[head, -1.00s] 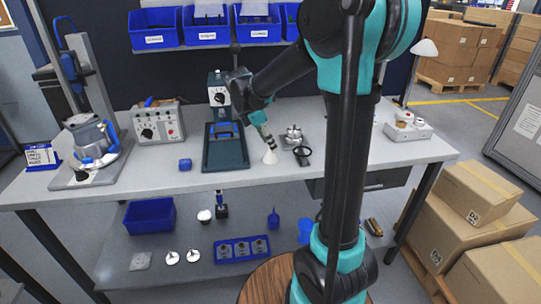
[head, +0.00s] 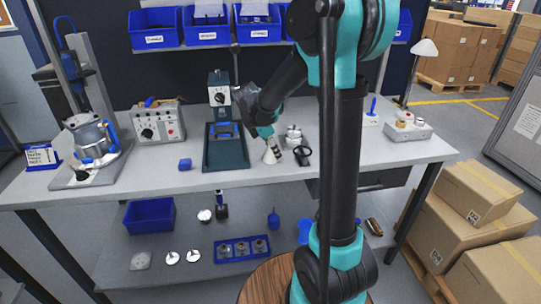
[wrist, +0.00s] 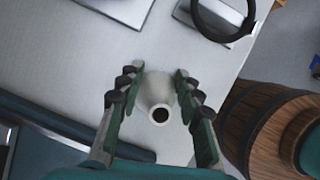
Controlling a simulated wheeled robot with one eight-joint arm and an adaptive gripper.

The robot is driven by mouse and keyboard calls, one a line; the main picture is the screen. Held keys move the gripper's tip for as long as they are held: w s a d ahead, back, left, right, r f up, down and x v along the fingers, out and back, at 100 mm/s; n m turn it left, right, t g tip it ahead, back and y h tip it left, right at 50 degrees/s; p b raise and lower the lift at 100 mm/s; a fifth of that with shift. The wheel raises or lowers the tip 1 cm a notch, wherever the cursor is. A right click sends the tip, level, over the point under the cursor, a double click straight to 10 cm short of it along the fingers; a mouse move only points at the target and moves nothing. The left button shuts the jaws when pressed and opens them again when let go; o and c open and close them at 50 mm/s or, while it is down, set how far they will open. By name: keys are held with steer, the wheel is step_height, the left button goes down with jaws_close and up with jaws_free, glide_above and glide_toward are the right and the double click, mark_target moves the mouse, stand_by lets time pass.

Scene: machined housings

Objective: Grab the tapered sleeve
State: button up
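The tapered sleeve (head: 270,156) is a pale white cone standing upright on the workbench, left of a black ring. In the wrist view the sleeve (wrist: 158,97) shows from above, with its dark round bore facing the camera. My gripper (wrist: 158,78) is open, with one finger on each side of the sleeve. Narrow gaps seem to separate the fingers from it, though contact near the fingertips is hard to judge. In the head view my gripper (head: 273,145) is low over the sleeve and partly covers it.
The black ring (head: 302,156) and a metal part (head: 293,136) stand close on the right. A dark green press stand (head: 225,152) is to the left, with a small blue block (head: 185,164) beyond it. The front edge of the workbench (head: 150,184) is near.

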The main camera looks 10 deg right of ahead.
jaws_close()
